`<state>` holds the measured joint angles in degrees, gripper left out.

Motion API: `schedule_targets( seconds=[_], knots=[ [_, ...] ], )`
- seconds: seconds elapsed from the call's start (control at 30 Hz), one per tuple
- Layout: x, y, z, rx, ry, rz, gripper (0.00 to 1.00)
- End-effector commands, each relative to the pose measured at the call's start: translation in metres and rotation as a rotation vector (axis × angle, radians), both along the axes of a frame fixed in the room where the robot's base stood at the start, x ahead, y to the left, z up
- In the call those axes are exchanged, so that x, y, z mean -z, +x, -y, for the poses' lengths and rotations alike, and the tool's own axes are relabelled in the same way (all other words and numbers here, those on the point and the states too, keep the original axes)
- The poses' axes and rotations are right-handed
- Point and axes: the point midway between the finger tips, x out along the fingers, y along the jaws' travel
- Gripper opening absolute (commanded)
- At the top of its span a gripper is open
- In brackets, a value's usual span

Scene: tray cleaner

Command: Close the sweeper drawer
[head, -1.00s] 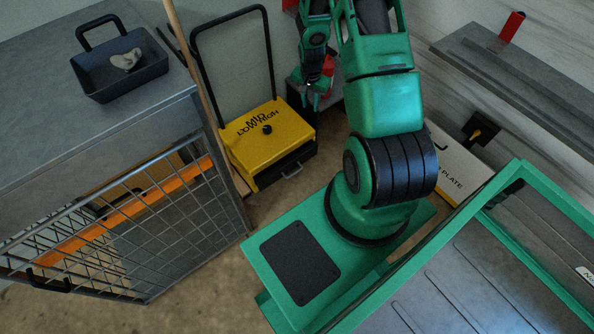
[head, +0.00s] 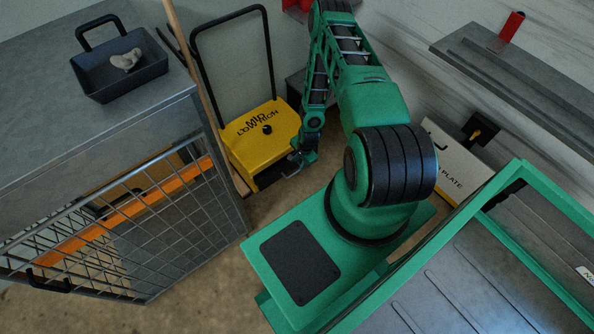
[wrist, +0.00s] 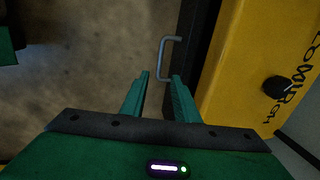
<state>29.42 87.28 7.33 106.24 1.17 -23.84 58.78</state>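The yellow sweeper (head: 255,140) stands on the floor at the upper middle of the head view. Its dark drawer (head: 270,177) is low on the front side and appears to stick out past the yellow body. It also shows as a dark band in the wrist view (wrist: 197,50). The drawer's grey handle (head: 292,173) shows in the wrist view (wrist: 163,60) just ahead of my fingertips. My gripper (wrist: 160,75) is open and empty, with a gap between its fingers. In the head view my gripper (head: 302,160) is beside the drawer front and hides part of it.
A wire-mesh gate (head: 150,230) and a grey counter (head: 60,130) with a black pan (head: 120,68) stand to the left. A wooden pole (head: 200,85) leans beside the sweeper. A white box (head: 455,165) is to the right. Bare floor (wrist: 90,60) lies before the drawer.

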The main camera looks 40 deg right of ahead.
Motion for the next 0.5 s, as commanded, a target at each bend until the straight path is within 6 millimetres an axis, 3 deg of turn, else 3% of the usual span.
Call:
schedule_targets(
  seconds=[0.5],
  knots=[
    [0.081, 0.016, -0.001, -0.002, 0.001, -0.001, 0.28]
  ],
)
